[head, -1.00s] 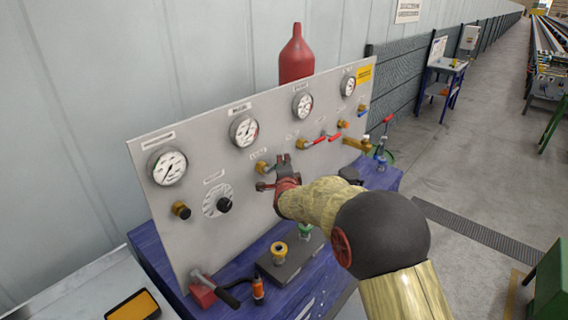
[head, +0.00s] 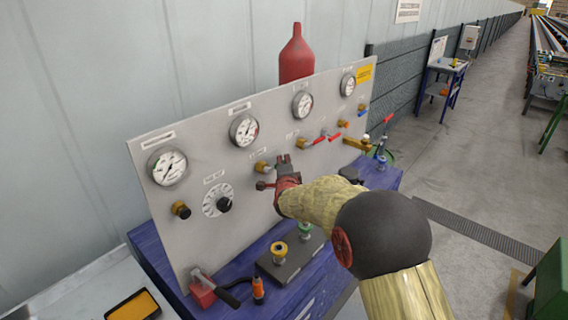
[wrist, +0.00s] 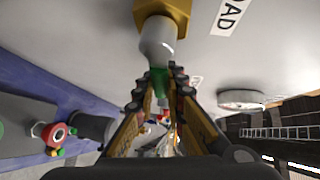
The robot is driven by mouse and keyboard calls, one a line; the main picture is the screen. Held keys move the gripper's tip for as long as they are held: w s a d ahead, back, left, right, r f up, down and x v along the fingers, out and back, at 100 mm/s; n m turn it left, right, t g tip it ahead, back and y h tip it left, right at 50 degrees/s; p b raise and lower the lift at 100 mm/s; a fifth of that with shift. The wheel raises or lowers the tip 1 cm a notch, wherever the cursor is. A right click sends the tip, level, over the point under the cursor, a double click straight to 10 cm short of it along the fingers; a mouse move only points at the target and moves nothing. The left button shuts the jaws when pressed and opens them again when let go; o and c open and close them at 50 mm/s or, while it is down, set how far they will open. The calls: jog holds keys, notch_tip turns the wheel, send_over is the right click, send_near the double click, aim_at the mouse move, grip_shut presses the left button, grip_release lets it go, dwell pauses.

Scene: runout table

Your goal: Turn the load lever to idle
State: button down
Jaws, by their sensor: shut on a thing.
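The load lever shows in the wrist view as a brass body (wrist: 165,12) with a grey stem (wrist: 158,40) and a green part (wrist: 161,84) below it. A partly cut-off label beside it reads "OAD". In the head view its brass body (head: 262,167) sits on the panel, just left of my gripper (head: 283,160). My gripper also fills the wrist view (wrist: 161,78), with its fingers closed around the green part of the lever. The fingers and my arm hide most of the handle.
The light panel (head: 250,100) carries gauges, a black dial knob (head: 224,205) and red-handled valves (head: 312,143) right of my gripper. Below, the blue bench holds a brass-topped fitting (head: 279,250), a red-and-black tool (head: 203,292) and an orange item (head: 258,290).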

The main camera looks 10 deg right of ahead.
jog(key=shift+f+m+g+y+b, duration=0.45)
jog(key=shift+f+m+g, duration=0.15)
jog(key=shift+f+g, duration=0.15)
jog(key=s+a+f+m+g+y+p, duration=0.4)
jog(key=g+y+p, duration=0.4)
jog(key=p, duration=0.2)
jog(key=a+f+m, duration=0.1)
jog(key=a+m, duration=0.1)
jog(key=shift+s+f+m, duration=0.2)
jog(key=shift+f+m, duration=0.15)
jog(key=shift+m, duration=0.05)
jog(key=shift+a+f+g+y+p, duration=0.1)
jog(key=shift+g+y+p, duration=0.15)
jog(key=shift+p, duration=0.05)
jog(key=c, duration=1.9)
grip_release()
jog(key=shift+o, duration=0.4)
